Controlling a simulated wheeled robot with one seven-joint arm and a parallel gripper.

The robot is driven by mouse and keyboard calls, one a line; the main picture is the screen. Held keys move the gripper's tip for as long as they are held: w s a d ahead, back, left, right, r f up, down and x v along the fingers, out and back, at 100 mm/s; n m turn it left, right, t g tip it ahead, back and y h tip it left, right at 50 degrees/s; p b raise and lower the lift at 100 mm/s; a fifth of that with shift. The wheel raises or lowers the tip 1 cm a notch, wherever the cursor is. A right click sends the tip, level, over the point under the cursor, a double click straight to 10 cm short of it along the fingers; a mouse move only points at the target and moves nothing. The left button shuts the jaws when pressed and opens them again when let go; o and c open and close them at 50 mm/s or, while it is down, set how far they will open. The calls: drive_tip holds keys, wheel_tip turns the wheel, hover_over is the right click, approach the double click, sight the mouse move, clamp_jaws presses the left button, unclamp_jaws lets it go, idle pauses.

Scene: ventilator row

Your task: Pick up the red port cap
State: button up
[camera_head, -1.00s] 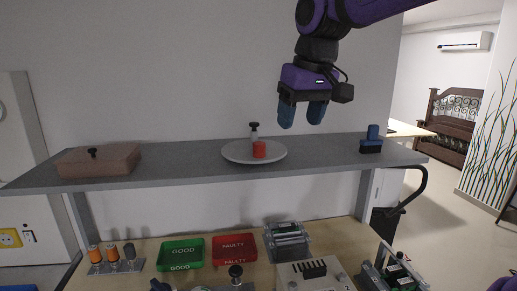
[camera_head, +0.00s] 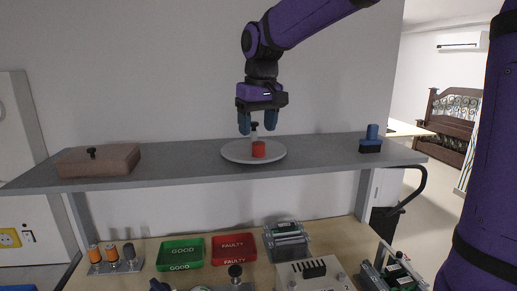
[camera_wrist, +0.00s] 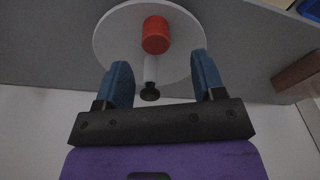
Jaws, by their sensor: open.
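The red port cap (camera_head: 259,149) stands upright on a round pale plate (camera_head: 233,153) on the grey shelf. In the wrist view the red cap (camera_wrist: 155,34) lies beyond my fingertips, roughly between their lines. A small white item with a black knob (camera_wrist: 149,91) stands beside the cap, nearer to my gripper in the wrist view. It also shows behind the cap in the head view (camera_head: 254,128). My gripper (camera_head: 258,130) is open and empty, pointing down above the plate. Its two blue fingers (camera_wrist: 163,60) show apart in the wrist view, touching nothing that I can see.
The shelf (camera_head: 200,172) also bears a brown lidded box (camera_head: 110,162) at left and a blue-and-black block (camera_head: 370,143) at right. Below are a green GOOD tray (camera_head: 181,264), a red FAULTY tray (camera_head: 234,260) and several devices. A wall stands behind the shelf.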

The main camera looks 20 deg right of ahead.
sight(259, 143)
drive_tip(key=shift+w+d+f, duration=0.1)
drive_tip(key=shift+f, duration=1.25)
drive_tip(key=shift+w+d+f, duration=0.1)
drive_tip(key=shift+f, duration=1.25)
drive_tip(key=shift+c, duration=0.2)
drive_tip(key=c, duration=1)
